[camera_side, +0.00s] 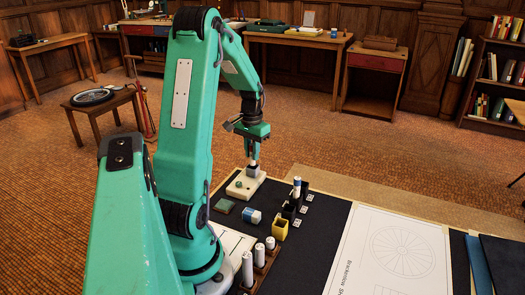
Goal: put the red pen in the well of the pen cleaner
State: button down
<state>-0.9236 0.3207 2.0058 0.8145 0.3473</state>
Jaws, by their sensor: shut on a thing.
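My gripper (253,160) points down over the far left of the dark mat. It is shut on a slim upright thing that fits the red pen, though no red shows and the jaws hide most of it. Below is a cream block with a green knob, which looks like the pen cleaner (236,190). A pale grey square part, which may be its well (253,171), stands at its far right, right under the jaws. I cannot tell whether the held thing is inside it or just above it.
White pens (247,268) stand in a wooden rack at the front. A yellow cup (279,229), a blue-and-white block (252,215) and a green pad (224,206) lie nearby. Black holders (289,212) with a white pen (297,187) stand right of the block. A drawing sheet (390,255) covers the right.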

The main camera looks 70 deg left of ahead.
jog(key=c, duration=1.2)
grip_release()
jog(key=shift+c, duration=0.2)
jog(key=shift+o, duration=0.5)
jog(key=shift+o, duration=1.1)
jog(key=shift+r, duration=0.2)
jog(key=shift+r, duration=3.35)
